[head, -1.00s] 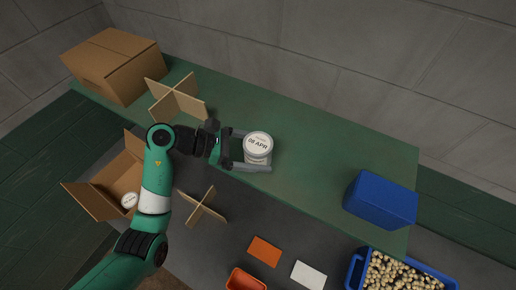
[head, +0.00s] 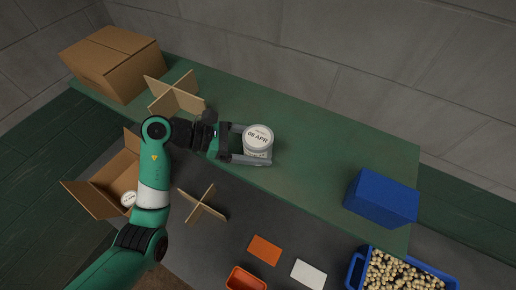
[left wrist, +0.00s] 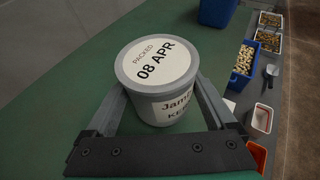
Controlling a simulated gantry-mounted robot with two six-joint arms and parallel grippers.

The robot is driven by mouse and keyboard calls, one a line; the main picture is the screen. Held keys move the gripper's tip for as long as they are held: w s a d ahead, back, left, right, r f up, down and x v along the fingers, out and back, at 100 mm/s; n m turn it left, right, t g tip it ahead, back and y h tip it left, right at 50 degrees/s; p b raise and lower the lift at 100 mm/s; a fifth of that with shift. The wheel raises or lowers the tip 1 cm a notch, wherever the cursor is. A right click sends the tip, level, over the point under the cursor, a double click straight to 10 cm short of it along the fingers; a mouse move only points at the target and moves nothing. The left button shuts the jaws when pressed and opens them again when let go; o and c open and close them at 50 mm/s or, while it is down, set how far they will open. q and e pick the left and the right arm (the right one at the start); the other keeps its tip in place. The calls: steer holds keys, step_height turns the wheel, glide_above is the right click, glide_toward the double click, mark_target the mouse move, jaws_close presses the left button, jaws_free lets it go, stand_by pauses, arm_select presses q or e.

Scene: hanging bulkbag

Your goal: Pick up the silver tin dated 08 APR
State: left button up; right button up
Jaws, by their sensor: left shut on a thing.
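The silver tin (head: 258,140) has a white lid label reading "08 APR". It stands upright on the green table in the head view. In the left wrist view the tin (left wrist: 156,70) shows "PACKED 08 APR" on its lid and a partly hidden side label. My left gripper (head: 256,146) is shut on the tin, with one finger on each side of it. The two fingers also flank it in the left wrist view (left wrist: 158,92). I cannot tell whether the tin's base touches the table. My right gripper is not in view.
A closed cardboard box (head: 108,62) and a cross-shaped divider (head: 176,94) are at the table's left. An open box (head: 95,196) holds another tin (head: 129,199). A second divider (head: 203,203) lies below. A blue box (head: 381,198) stands right; the table between is clear.

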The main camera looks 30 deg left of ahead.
arm_select(q)
steer(key=s+r, duration=0.1)
steer(key=r, duration=0.1)
steer(key=s+a+r, duration=0.1)
steer(key=r, duration=0.1)
steer(key=s+r, duration=0.1)
steer(key=r, duration=0.1)
steer(key=shift+s+a+r, duration=0.1)
steer(key=shift+s+a, duration=0.25)
steer(key=s+a+r+b, duration=0.1)
steer(key=s+a+r, duration=0.2)
steer(key=s, duration=0.6)
step_height(320, 180, up, 2)
steer(key=shift+s+a+r, duration=0.1)
steer(key=shift+s+a, duration=0.05)
steer(key=shift+a, duration=0.2)
